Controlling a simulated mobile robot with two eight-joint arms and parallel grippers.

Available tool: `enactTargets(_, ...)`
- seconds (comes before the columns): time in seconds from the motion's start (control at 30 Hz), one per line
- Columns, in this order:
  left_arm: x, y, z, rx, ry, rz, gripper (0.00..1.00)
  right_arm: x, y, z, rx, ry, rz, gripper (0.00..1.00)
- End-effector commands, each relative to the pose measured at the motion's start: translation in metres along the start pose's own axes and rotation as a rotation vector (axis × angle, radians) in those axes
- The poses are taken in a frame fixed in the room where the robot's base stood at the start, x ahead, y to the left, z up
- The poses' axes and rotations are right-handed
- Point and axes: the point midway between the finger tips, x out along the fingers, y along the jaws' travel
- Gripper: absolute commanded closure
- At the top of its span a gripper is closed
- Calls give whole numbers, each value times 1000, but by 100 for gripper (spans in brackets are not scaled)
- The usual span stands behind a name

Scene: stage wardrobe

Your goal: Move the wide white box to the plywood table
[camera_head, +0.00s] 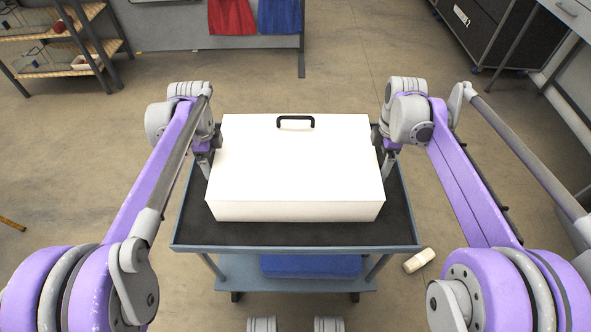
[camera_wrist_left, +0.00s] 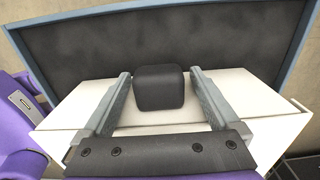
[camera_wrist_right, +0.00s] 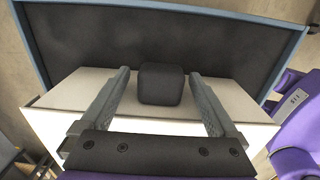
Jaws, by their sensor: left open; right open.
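The wide white box (camera_head: 296,165) lies flat on the dark top of a blue-grey cart (camera_head: 300,236). A black handle (camera_head: 295,121) shows near its far edge. My left gripper (camera_head: 204,162) is at the box's left side and my right gripper (camera_head: 389,160) is at its right side. In the left wrist view a dark block (camera_wrist_left: 158,88) on the box's side sits between the open left fingers. In the right wrist view a similar dark block (camera_wrist_right: 161,84) sits between the open right fingers. I cannot tell whether the fingers touch the blocks. I see no plywood table.
The cart's lower shelf holds a blue folded item (camera_head: 310,267). A pale cylinder (camera_head: 419,260) lies on the floor right of the cart. A shelf rack (camera_head: 60,60) stands at back left, red (camera_head: 231,17) and blue (camera_head: 280,16) cloths hang behind, and a dark case (camera_head: 490,30) stands back right.

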Motion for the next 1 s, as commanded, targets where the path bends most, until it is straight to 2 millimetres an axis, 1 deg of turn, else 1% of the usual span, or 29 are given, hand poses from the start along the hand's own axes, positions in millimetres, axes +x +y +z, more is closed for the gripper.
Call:
enactTargets(0.03,5,0,0,0,0,0,5,5,0,0,0,0,0,5)
enactTargets(0.17,13,0,0,0,0,0,5,13,0,0,0,0,0,5)
enactTargets(0.47,14,0,0,0,0,0,5,14,0,0,0,0,0,5)
enactTargets(0.5,14,0,0,0,0,0,9,14,0,0,0,0,0,9)
enactTargets(0.57,14,0,0,0,0,0,19,14,0,0,0,0,0,19)
enactTargets(0.6,14,0,0,0,0,0,27,14,0,0,0,0,0,27)
enactTargets(0.67,14,0,0,0,0,0,37,14,0,0,0,0,0,37)
enactTargets(0.7,14,0,0,0,0,0,45,14,0,0,0,0,0,45)
enactTargets(0.87,14,0,0,0,0,0,73,14,0,0,0,0,0,73)
enactTargets(1.0,14,0,0,0,0,0,99,14,0,0,0,0,0,99)
